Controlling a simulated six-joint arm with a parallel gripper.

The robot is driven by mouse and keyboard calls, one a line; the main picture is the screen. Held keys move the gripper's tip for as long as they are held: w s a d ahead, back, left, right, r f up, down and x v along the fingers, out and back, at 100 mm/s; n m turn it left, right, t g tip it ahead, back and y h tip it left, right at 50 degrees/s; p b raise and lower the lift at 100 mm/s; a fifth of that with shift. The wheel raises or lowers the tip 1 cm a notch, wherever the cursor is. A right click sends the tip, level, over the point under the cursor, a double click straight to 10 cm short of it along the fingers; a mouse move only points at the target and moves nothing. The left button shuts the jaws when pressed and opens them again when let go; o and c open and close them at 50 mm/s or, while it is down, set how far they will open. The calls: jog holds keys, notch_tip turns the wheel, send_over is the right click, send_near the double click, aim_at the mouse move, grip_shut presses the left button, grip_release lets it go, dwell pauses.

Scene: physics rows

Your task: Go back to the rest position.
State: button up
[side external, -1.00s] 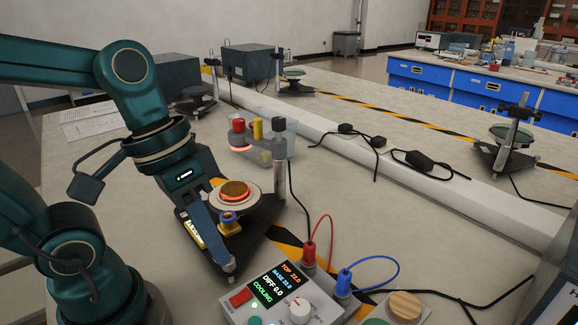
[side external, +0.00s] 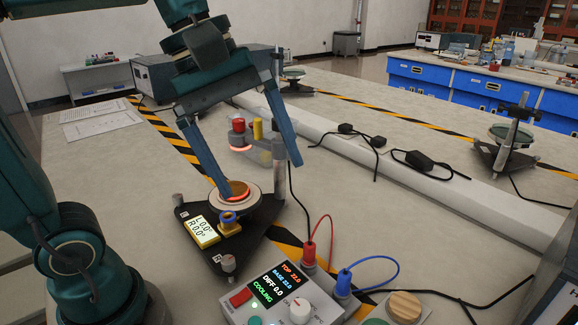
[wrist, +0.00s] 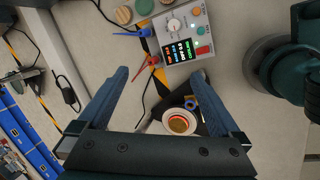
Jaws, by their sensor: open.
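My gripper (side external: 255,180) is open, with its two blue fingers spread and nothing between them in the side view. It hangs above the round platform (side external: 262,208) on the black triangular stand. In the side view the left finger covers part of the brass disc and its red glowing ring (side external: 238,190). In the wrist view both fingers of my gripper (wrist: 165,100) are wide apart. The brass disc (wrist: 179,123) and white platform show below and between them, toward the right finger, apart from the fingers.
A control box (side external: 275,290) reads COOLING, with red and blue leads beside it. A post with a red-and-yellow-knobbed clamp (side external: 239,140) rises behind the platform. A white cable trunk (side external: 400,165) crosses the bench. A yellow level display (side external: 201,231) sits on the stand.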

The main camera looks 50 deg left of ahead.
jog(key=w+f+n+g+h, duration=0.25)
jog(key=w+n, duration=0.25)
jog(key=w, duration=0.4)
jog(key=x, duration=1)
jog(key=shift+s+f+y, duration=0.2)
jog(key=shift+s+y, duration=0.1)
jog(key=shift+y, duration=0.05)
jog(key=shift+r+g, duration=0.1)
jog(key=shift+g, duration=0.15)
